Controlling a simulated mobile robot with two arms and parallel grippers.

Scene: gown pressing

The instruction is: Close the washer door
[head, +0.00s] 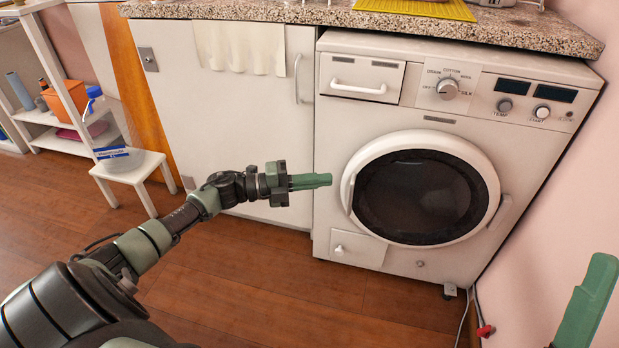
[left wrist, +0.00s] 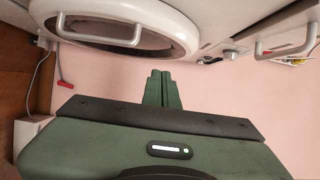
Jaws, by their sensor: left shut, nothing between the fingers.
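The white washer (head: 335,125) stands under the counter. Its round door (head: 490,165) has a white rim and dark glass, and lies flush or nearly flush with the front; I cannot tell whether it is latched. A handle (head: 350,192) sits on the rim's left side and also shows in the left wrist view (left wrist: 98,38). My left gripper (head: 328,180) is shut and empty, its tips pointing right, just left of the rim in the head view. In the left wrist view its fingers (left wrist: 163,76) are together. Part of my right gripper (head: 590,300) shows at lower right; its opening is hidden.
A white cabinet (head: 230,130) with a hanging cloth (head: 240,45) is left of the washer. A small white stool (head: 140,172) holds a bottle (head: 112,130). A pink wall (head: 560,200) bounds the right side. The wooden floor (head: 270,270) before the washer is clear.

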